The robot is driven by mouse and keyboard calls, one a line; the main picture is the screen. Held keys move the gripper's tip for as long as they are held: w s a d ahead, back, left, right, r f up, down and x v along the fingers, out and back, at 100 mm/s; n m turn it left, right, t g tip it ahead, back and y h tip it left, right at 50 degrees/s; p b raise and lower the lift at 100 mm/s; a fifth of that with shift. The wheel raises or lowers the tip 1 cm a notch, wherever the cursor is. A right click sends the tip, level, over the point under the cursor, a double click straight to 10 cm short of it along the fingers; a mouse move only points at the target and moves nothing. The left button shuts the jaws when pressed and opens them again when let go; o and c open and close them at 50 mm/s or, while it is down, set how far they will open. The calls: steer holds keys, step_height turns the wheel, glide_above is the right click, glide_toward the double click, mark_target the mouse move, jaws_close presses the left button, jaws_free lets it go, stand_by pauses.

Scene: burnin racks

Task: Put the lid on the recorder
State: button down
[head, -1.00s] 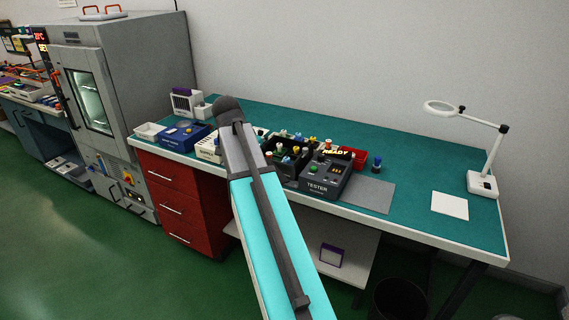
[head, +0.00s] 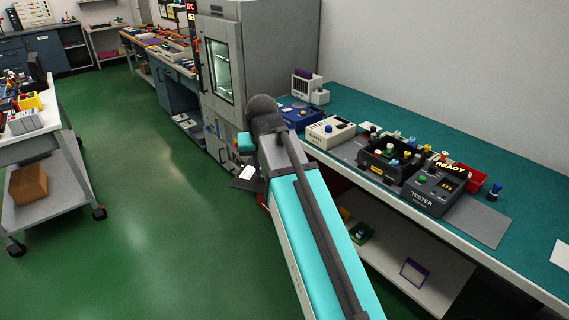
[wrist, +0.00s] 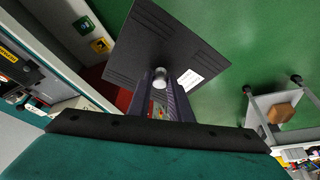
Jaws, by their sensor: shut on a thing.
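My gripper (wrist: 160,80) is shut on the small round knob of the lid. The lid (wrist: 185,40) is a dark square plate with slotted vents and a white label. In the head view the lid (head: 246,183) hangs over the floor beside the bench, partly hidden behind my arm, and appears tilted. I cannot tell which thing is the recorder; no label I can read names one.
The green-topped bench (head: 370,103) carries a blue device (head: 300,116), a cream device (head: 330,131), a black crate (head: 377,172) and a tester (head: 432,190). A grey cabinet (head: 262,50) stands behind. A white cart (head: 60,160) is at left. Green floor between is clear.

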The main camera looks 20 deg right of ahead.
steer(key=shift+a+n+y, duration=0.35)
steer(key=shift+n+y, duration=0.05)
steer(key=shift+n, duration=0.6)
steer(key=shift+r, duration=0.1)
